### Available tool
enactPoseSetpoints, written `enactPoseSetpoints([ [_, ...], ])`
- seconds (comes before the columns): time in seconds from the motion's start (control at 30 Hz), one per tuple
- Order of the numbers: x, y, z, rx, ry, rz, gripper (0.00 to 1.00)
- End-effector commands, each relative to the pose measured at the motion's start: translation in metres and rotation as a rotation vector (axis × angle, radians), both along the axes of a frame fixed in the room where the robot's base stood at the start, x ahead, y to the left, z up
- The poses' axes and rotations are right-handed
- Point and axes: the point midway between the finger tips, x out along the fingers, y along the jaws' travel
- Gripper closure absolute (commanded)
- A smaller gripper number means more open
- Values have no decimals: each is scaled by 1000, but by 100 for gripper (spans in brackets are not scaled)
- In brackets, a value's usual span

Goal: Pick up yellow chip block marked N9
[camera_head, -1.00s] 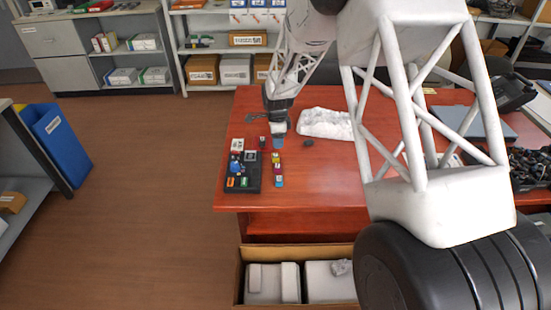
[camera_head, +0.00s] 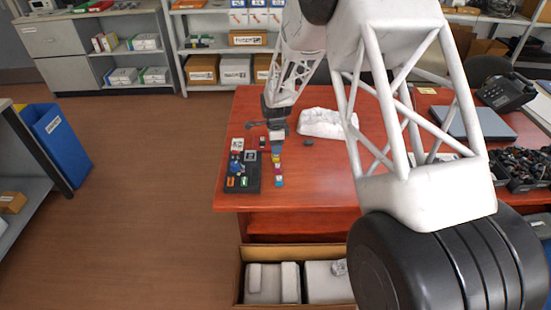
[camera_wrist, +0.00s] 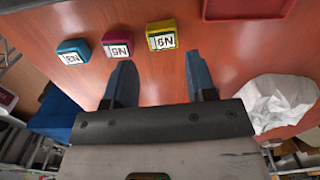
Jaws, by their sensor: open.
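The yellow chip block marked N9 (camera_wrist: 161,36) lies on the red-brown table in the wrist view, at the end of a row. Beside it are a magenta block marked N5 (camera_wrist: 117,45) and a cyan block marked N3 (camera_wrist: 73,51). My gripper (camera_wrist: 160,58) is open and empty. In the wrist view its two blue fingertips point towards the N9 block, which appears just beyond them and between their lines. In the head view my gripper (camera_head: 277,147) is over the far end of the row; I cannot tell its exact height.
A black tray (camera_head: 250,187) with several small pieces lies left of the row. A crumpled white bag (camera_head: 325,122) and a small dark piece (camera_head: 308,142) lie to the right. A red tray (camera_wrist: 248,8) shows at the wrist view's top edge.

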Motion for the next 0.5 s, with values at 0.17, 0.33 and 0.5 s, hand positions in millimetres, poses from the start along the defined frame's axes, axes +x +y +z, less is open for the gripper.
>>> enactPoseSetpoints([
  [0.17,0,0,0,0,0,0,49],
  [0.33,0,0,-3,0,1,0,49],
  [0.5,1,0,-17,0,2,0,49],
])
